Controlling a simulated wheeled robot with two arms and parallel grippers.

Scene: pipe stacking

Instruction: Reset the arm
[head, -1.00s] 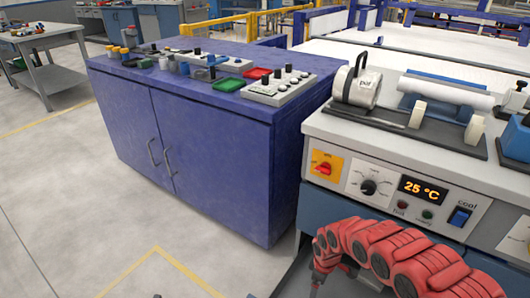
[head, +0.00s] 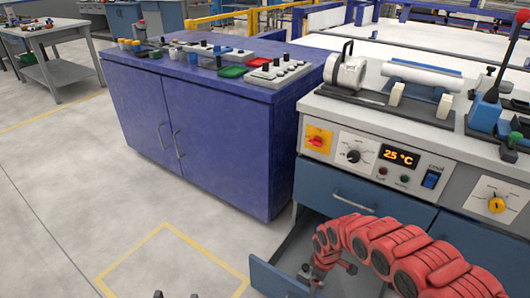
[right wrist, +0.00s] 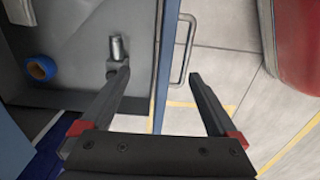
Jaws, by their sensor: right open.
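My right arm, in red sleeving, enters the head view from the lower right. Its gripper (head: 312,278) is small there and sits over the open drawer (head: 272,279) of the bench. In the right wrist view the gripper (right wrist: 157,75) is open and empty. Its fingers are spread, the left one over the drawer inside and the right one over the floor beyond the drawer's handle (right wrist: 186,50). A metal fitting (right wrist: 116,48) and a blue ring (right wrist: 40,68) lie in the drawer. Two dark tips, apparently my left gripper (head: 177,295), barely show at the bottom edge of the head view.
The bench (head: 340,180) carries a white roller device (head: 346,72) and a panel reading 25 °C. A blue cabinet (head: 200,120) with trays and fittings on top stands to its left. Open floor with yellow lines (head: 165,250) lies in front.

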